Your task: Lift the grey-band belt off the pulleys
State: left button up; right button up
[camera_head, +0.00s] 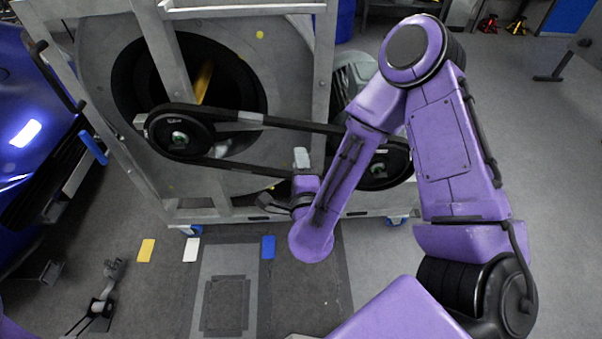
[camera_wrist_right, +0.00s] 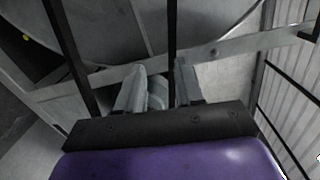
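The black belt (camera_head: 285,124) loops around a left pulley (camera_head: 180,135) and a right pulley (camera_head: 385,165). Its grey band (camera_head: 238,117) lies on the upper run, near the left pulley. My right gripper (camera_head: 301,163) is at the lower run, between the pulleys. In the right wrist view, a dark belt run (camera_wrist_right: 171,40) passes between the grey fingers of this gripper (camera_wrist_right: 161,85), which stand apart on either side; firm contact is not visible. My left gripper (camera_head: 114,268) is low at the left, away from the belt and empty; its finger gap is too small to judge.
A grey metal frame (camera_head: 322,70) surrounds the pulleys and the large dark drum opening. A blue car (camera_head: 35,125) stands at the left. Yellow (camera_head: 146,250), white (camera_head: 191,249) and blue (camera_head: 268,247) marks lie on the floor. My right arm hides part of the right pulley.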

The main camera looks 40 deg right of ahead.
aim_at(299, 128)
jog(key=w+d+p, duration=0.1)
jog(key=w+d, duration=0.1)
jog(key=w, duration=0.1)
jog(key=w+d+r+m+p, duration=0.1)
jog(key=w+d, duration=0.1)
jog(key=w, duration=0.1)
jog(key=w+d+m+h+p, duration=0.1)
jog(key=w+d, duration=0.1)
jog(key=w, duration=0.1)
jog(key=shift+r, duration=0.25)
pick_arm(q)
jog(key=shift+r, duration=0.95)
pick_arm(e)
jog(key=shift+w+d, duration=0.25)
jog(key=shift+w, duration=0.15)
grip_shut()
